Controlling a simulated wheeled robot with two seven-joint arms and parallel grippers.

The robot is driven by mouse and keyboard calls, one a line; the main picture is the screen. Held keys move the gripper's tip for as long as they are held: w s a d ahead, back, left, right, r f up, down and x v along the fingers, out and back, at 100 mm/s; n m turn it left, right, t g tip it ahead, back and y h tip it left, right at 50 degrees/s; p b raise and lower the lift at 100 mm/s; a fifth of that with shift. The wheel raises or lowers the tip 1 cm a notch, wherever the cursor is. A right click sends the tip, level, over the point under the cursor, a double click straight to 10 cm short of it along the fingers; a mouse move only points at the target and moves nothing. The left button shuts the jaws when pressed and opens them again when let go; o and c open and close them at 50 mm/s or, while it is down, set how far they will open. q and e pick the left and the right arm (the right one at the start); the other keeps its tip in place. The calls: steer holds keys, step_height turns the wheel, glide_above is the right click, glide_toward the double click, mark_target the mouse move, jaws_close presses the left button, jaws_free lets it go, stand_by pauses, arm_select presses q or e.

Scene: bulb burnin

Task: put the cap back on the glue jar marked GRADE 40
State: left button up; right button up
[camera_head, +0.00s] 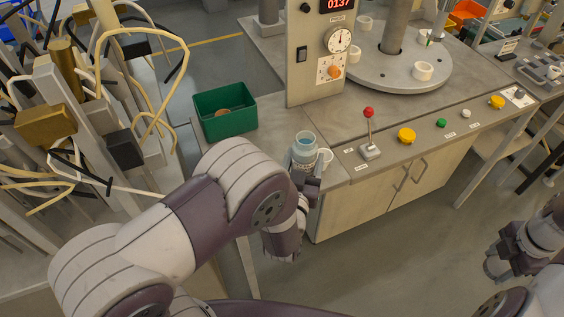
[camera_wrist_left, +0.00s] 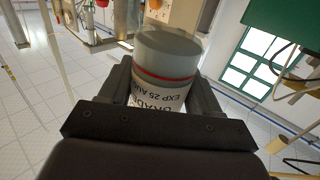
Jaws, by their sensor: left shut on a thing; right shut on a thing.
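The glue jar (camera_head: 304,149) is upright and uncapped, with a blue-grey mouth showing, at the near left corner of the bench. My left gripper (camera_head: 306,178) is shut around it. In the left wrist view the jar (camera_wrist_left: 168,68) shows a grey upper part, a red line and a white label with "GRADE" and "EXP 25"; the grade number is hidden. My right gripper (camera_head: 518,247) is at the far right, well away from the jar and in front of the bench. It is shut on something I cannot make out. I cannot identify the cap in either view.
A green bin (camera_head: 225,122) with a brown round thing inside stands left of the jar. A white cup-like piece (camera_head: 325,157) is close beside the jar. A red-knobbed lever (camera_head: 369,130) and buttons line the bench front. Cables and posts crowd the left.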

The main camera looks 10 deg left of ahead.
arm_select(q)
steer(key=shift+s+d+r, duration=0.15)
steer(key=shift+d+r, duration=0.45)
steer(key=shift+d, duration=0.3)
steer(key=o, duration=0.6)
steer(key=c, duration=0.9)
steer(key=shift+o, duration=0.2)
steer(key=shift+f, duration=0.1)
